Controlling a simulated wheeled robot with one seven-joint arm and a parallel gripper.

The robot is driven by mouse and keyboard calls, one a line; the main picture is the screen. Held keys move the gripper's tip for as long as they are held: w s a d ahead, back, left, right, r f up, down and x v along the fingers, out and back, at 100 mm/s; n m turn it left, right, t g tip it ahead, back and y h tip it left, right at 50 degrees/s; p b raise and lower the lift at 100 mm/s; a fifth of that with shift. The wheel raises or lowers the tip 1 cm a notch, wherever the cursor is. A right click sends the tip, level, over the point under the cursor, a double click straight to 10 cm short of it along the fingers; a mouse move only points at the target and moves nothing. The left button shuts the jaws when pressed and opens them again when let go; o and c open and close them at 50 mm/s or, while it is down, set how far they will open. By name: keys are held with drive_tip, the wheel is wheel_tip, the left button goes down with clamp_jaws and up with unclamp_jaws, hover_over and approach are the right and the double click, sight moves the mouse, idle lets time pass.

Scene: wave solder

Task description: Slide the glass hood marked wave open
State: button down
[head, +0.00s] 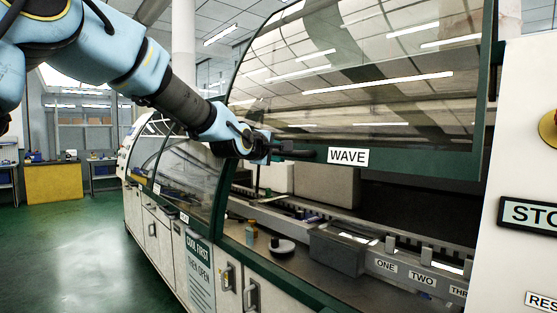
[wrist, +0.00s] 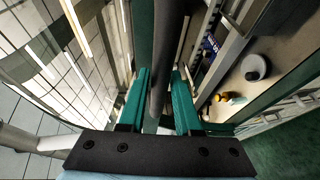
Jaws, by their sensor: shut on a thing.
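The curved glass hood (head: 390,85) has a dark green frame and a white label reading WAVE (head: 348,156) on its lower rail. The hood stands raised, with a wide gap between its lower rail and the machine's front sill. My gripper (head: 268,148) is at the left end of that rail, at the dark handle bar (head: 298,152). In the wrist view my gripper's two teal fingers (wrist: 160,78) lie on either side of the dark bar (wrist: 167,45) and are shut on it. The exact contact faces are hidden.
Under the hood are a grey box (head: 337,248), a round grey-white object (head: 282,247) and labels ONE, TWO. A second, lower glass hood (head: 200,178) adjoins on the left. A white panel with STOP (head: 530,213) stands at right. Green floor (head: 65,245) is clear at left.

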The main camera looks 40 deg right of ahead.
drive_tip(key=shift+r, duration=0.15)
drive_tip(key=c, duration=0.6)
unclamp_jaws()
drive_tip(key=shift+a, duration=0.1)
drive_tip(key=shift+a, duration=0.35)
drive_tip(key=b+v, duration=0.1)
drive_tip(key=v, duration=0.9)
drive_tip(key=shift+s+d, duration=0.1)
